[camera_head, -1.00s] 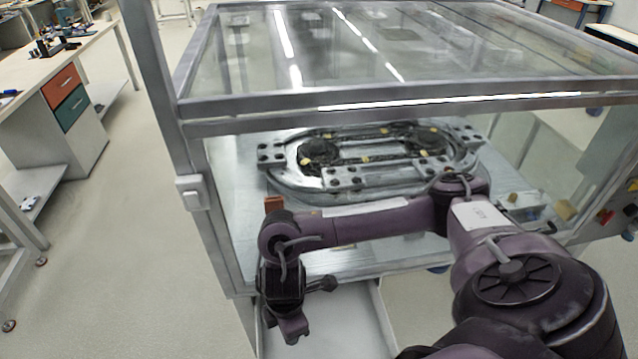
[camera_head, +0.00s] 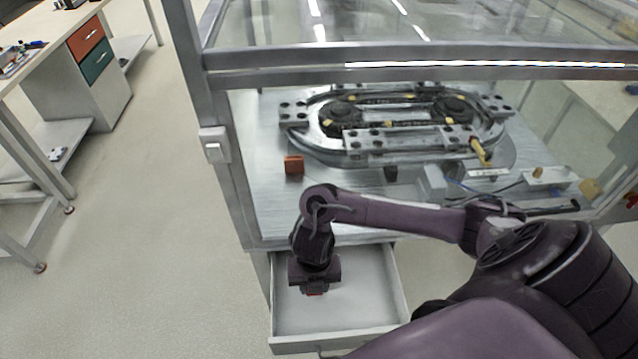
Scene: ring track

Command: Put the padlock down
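My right gripper (camera_head: 315,280) points down over the open drawer (camera_head: 372,300) below the ring-track cabinet. A small red thing, which I take to be the padlock (camera_head: 314,292), shows at its fingertips. Most of it is hidden by the gripper, and its shape cannot be made out. It appears above the drawer floor, but the gap is hard to judge. The drawer looks empty and pale inside. My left gripper is not in view.
The ring track (camera_head: 400,125) sits on the metal worktop inside the glazed frame. The frame's left post (camera_head: 213,120) carries a white switch. Open floor lies to the left.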

